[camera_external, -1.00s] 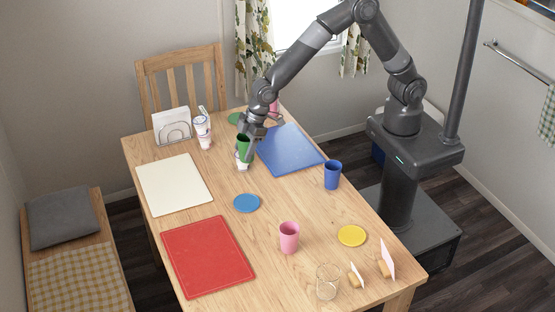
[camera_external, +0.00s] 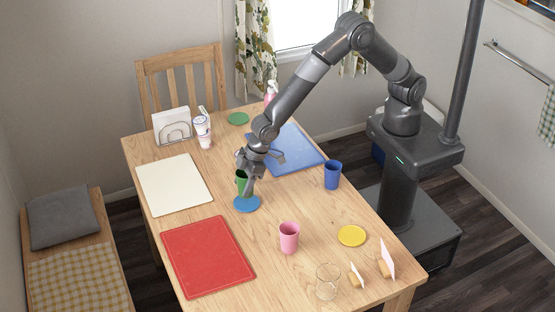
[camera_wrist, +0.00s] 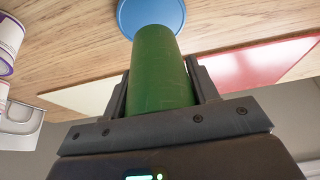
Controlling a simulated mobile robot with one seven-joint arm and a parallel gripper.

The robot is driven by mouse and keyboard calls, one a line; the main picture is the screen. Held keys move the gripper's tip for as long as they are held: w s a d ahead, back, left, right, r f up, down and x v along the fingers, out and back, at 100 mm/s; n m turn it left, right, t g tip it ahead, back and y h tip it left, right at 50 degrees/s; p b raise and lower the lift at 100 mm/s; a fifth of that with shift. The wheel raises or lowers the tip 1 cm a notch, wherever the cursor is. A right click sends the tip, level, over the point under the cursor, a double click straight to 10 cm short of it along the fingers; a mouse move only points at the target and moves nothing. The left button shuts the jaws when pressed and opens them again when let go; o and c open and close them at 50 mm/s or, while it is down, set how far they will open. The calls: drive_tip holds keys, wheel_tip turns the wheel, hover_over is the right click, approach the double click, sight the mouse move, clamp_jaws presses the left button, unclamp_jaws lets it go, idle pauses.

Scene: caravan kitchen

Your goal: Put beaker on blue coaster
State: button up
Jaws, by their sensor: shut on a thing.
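My gripper (camera_external: 249,178) is shut on a green beaker (camera_external: 241,184), with a finger on each side of it. The green beaker also shows in the wrist view (camera_wrist: 158,70), between the fingers. The blue coaster (camera_external: 247,205) lies flat on the table, right at the beaker's lower end in the outside view. In the wrist view the beaker's far end overlaps the edge of the blue coaster (camera_wrist: 150,14). I cannot tell whether the beaker touches the coaster. My gripper hides part of the beaker.
A pink beaker (camera_external: 289,238) and a blue beaker (camera_external: 333,175) stand to the right. A clear glass (camera_external: 327,282) is near the front edge. A red mat (camera_external: 207,257), cream mat (camera_external: 174,184) and blue mat (camera_external: 290,150) lie flat. Yellow (camera_external: 352,236) and green (camera_external: 238,118) coasters are bare.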

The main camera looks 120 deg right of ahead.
drive_tip(key=shift+f, duration=1.65)
drive_tip(key=shift+f, duration=0.2)
drive_tip(key=o, duration=1)
drive_tip(key=shift+r, duration=0.1)
